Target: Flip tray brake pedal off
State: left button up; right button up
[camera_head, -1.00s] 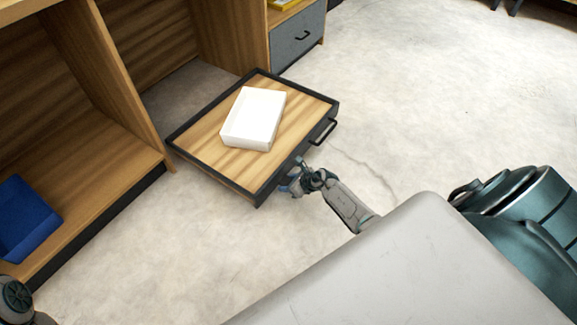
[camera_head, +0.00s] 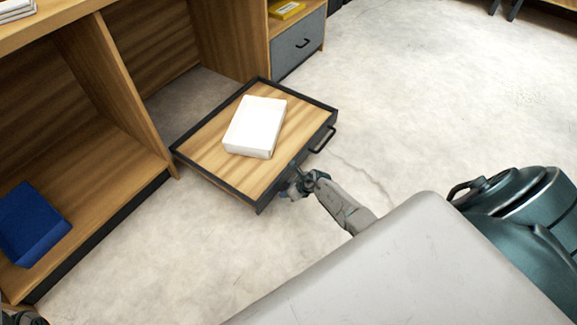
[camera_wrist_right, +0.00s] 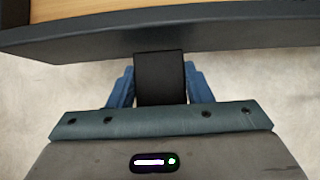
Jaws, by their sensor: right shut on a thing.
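The tray (camera_head: 190,157) is a wood-bottomed, black-rimmed pull-out that sticks out from the shelf unit over the floor. Its dark front edge also spans the top of the right wrist view (camera_wrist_right: 230,32). The brake pedal (camera_wrist_right: 160,78) is a black flat tab under that edge, between the blue fingers of my right gripper. My right gripper (camera_head: 296,186) is shut on the pedal at the tray's front, near the front corner. In the head view the pedal is hidden by the gripper. My left gripper is out of view; only a bit of my left arm shows at bottom left.
A white box (camera_head: 256,128) lies on the tray. A black handle (camera_head: 323,138) is on the tray's front. A blue bin (camera_head: 32,225) sits in the left shelf bay, and a grey drawer (camera_head: 299,46) is behind. The floor to the right is open.

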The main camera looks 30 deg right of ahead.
dwell(0.5)
jog(key=o, duration=1.4)
